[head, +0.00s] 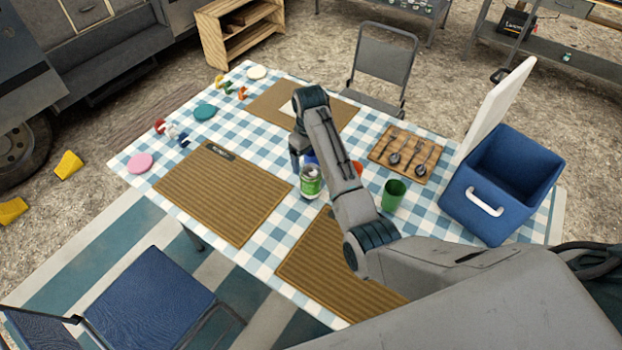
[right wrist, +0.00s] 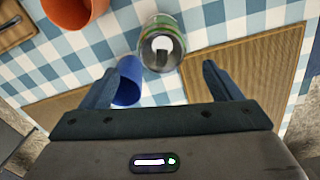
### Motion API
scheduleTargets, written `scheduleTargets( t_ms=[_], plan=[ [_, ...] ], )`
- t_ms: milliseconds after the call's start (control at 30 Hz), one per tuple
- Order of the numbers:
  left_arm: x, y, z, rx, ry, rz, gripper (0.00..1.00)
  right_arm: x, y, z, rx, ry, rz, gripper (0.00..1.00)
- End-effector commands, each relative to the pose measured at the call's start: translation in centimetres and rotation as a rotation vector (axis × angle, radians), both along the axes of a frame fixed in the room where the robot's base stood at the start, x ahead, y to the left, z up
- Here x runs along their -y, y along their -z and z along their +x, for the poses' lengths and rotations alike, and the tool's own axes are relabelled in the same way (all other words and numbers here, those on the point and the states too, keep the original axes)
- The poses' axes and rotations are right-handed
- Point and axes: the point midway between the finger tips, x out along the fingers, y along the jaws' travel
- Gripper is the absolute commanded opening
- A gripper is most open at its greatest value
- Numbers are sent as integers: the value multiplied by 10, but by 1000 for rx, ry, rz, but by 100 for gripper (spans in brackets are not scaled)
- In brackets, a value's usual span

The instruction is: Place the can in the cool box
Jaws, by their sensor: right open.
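A green and silver can (head: 311,182) stands upright on the checked table, near its middle. In the right wrist view the can (right wrist: 160,45) is ahead of the fingers, roughly between their lines and apart from them. My right gripper (right wrist: 160,80) is open and empty; in the head view its fingers (head: 297,158) are beside and behind the can, partly hidden by my arm. The blue cool box (head: 487,206) stands at the table's right end with its white lid (head: 497,108) raised and its inside empty as far as I see. My left gripper is not in view.
A blue cup (right wrist: 128,82) lies close to my right gripper's left finger. An orange cup (right wrist: 75,10) and a green cup (head: 393,194) stand nearby. A cutlery board (head: 404,156) lies between can and cool box. Woven mats (head: 222,195) cover parts of the table.

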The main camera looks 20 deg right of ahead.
Motion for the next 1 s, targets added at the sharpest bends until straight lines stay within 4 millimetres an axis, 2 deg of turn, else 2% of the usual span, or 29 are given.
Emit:
scheduleTargets(
  t_ms=[200,467,600,700,1000],
  plan=[
    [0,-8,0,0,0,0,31,0,35,-2,-1,1,0,85],
    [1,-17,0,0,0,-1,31,0,56,-5,-2,1,1,85],
    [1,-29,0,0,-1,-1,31,1,77,-11,-3,1,1,85],
    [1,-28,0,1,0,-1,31,1,90,-9,0,1,1,85],
    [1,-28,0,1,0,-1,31,1,99,-9,4,1,2,85]
  ],
)
